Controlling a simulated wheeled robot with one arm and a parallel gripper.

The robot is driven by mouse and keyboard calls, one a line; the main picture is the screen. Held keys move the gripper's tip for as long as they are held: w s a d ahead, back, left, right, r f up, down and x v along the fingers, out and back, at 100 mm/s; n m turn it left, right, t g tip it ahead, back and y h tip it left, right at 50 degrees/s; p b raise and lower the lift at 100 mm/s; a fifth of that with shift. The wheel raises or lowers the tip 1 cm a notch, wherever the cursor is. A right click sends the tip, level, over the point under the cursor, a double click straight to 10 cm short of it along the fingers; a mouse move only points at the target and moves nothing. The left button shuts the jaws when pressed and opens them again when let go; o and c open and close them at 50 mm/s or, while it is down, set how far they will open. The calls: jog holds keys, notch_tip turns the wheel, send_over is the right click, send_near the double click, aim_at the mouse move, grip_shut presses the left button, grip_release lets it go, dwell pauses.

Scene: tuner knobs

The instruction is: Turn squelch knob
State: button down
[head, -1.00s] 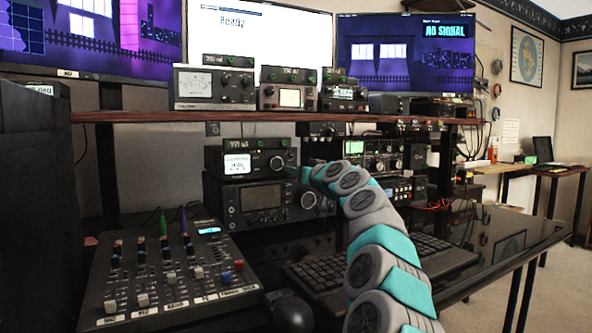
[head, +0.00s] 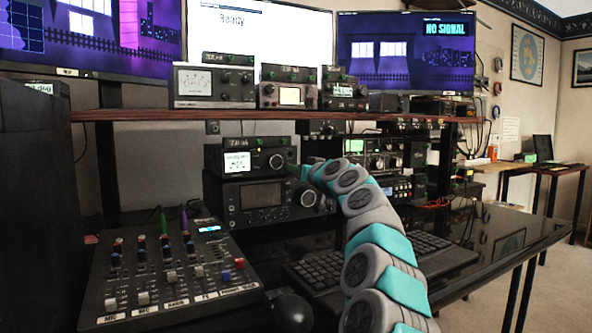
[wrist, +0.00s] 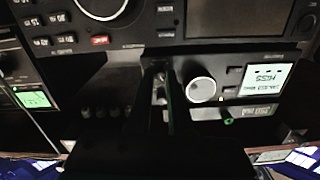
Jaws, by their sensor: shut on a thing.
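The upper radio (head: 232,161) on the desk rack has a small lit display and a large round dial (head: 276,161). In the wrist view the radio appears upside down, with its display (wrist: 265,78) and the dial (wrist: 201,90). My gripper (head: 296,171) is at the radio's right end, just right of the dial. In the wrist view the two dark fingers of my gripper (wrist: 160,92) are close together beside the dial. They are shut on a small pale knob, which they mostly hide. I take it as the squelch knob; its label is not readable.
A larger radio (head: 262,201) sits directly below. A mixer (head: 170,275) stands at the front left, with a keyboard (head: 320,270) and mouse (head: 290,310) beside it. A shelf (head: 190,116) with smaller devices runs above. Free desk surface lies at the right.

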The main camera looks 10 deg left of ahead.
dwell(0.4)
jog(key=m, duration=0.5)
jog(key=c, duration=0.8)
grip_release()
